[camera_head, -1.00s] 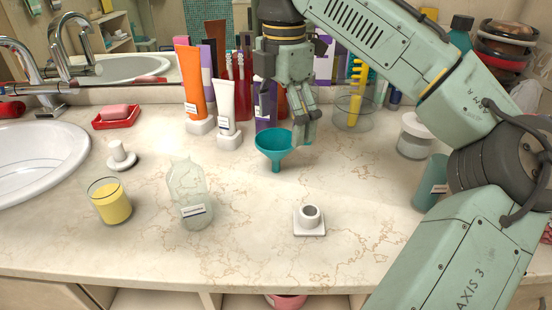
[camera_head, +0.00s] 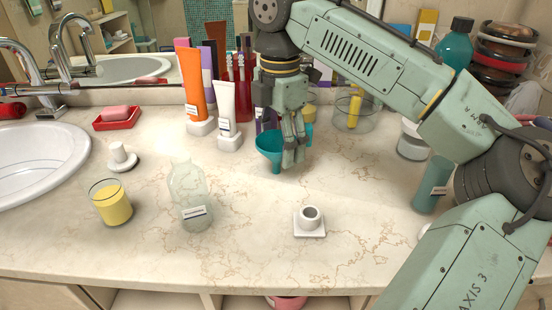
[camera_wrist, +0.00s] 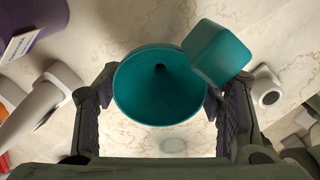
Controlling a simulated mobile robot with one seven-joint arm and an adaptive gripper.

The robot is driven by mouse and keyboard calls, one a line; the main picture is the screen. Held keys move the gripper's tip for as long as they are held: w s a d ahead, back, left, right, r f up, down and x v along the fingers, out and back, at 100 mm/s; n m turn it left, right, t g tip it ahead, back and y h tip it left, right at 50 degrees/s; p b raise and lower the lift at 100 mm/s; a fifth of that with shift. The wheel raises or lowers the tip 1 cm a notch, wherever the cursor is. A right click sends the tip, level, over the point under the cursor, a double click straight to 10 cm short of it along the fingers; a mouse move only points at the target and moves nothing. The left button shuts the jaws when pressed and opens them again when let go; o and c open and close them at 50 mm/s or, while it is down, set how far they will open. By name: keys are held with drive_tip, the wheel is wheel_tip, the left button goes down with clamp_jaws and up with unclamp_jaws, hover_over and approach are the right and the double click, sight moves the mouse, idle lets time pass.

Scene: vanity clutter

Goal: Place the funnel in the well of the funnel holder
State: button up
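The teal funnel (camera_head: 267,146) stands upright on the counter, wide mouth up. In the wrist view the funnel (camera_wrist: 150,90) lies between the fingers, with a blocky teal tab (camera_wrist: 216,52) at its upper right rim. My gripper (camera_head: 291,160) is low over the funnel's right side; its fingers hide part of the funnel and tab. In the wrist view my gripper (camera_wrist: 160,100) is open, fingers spread either side of the funnel. The funnel holder (camera_head: 310,221), a white square base with a round well, sits nearer the front, empty. It also shows at the wrist view's right (camera_wrist: 267,90).
A white tube (camera_head: 227,108) and an orange tube (camera_head: 193,85) stand in white bases behind left. A clear bottle (camera_head: 188,195) and yellow candle glass (camera_head: 111,203) are at front left. A teal cup (camera_head: 432,187) is right. Counter around the holder is clear.

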drive_tip(key=c, duration=0.7)
